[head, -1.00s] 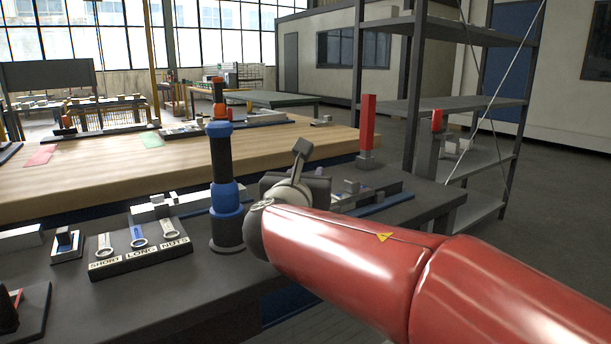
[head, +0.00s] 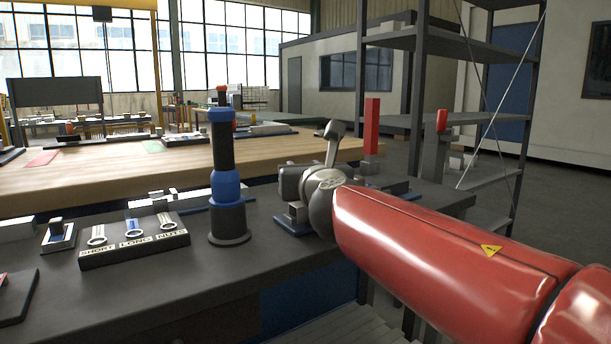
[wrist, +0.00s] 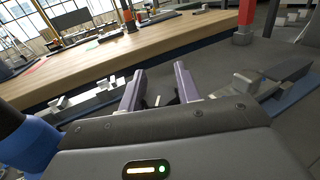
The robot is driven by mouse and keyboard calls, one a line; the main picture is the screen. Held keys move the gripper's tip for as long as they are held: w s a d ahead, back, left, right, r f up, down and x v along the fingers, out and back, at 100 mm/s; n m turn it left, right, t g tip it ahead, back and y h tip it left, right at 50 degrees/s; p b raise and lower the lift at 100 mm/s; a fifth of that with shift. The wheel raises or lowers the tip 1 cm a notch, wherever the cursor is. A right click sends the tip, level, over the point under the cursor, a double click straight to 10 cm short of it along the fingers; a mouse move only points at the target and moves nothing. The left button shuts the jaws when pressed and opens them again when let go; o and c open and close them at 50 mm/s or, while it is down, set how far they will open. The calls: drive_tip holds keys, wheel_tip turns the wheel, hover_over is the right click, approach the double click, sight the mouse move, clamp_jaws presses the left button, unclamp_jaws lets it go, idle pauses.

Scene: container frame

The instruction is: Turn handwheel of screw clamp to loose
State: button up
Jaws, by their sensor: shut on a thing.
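My gripper (wrist: 158,88) shows in the wrist view with its two pale fingers apart around a small dark piece. This piece is mostly hidden; I cannot make out whether it is the handwheel of the screw clamp. In the head view, my red arm reaches in from the right and its grey wrist hides the fingers. A grey metal fixture on a blue base (head: 293,224) stands on the dark bench just beside and below the wrist. It may be the screw clamp, but its handwheel is not clearly visible.
A black and blue column (head: 226,188) stands on the dark bench left of the wrist. A labelled tray with ring wrenches (head: 134,252) lies further left. A red upright block (head: 371,128) stands behind my arm. A wooden table (head: 110,178) lies beyond, and metal shelving stands right.

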drive_tip(key=o, duration=1)
drive_tip(key=p+v, duration=0.1)
drive_tip(key=v, duration=0.7)
drive_tip(key=shift+w, duration=0.1)
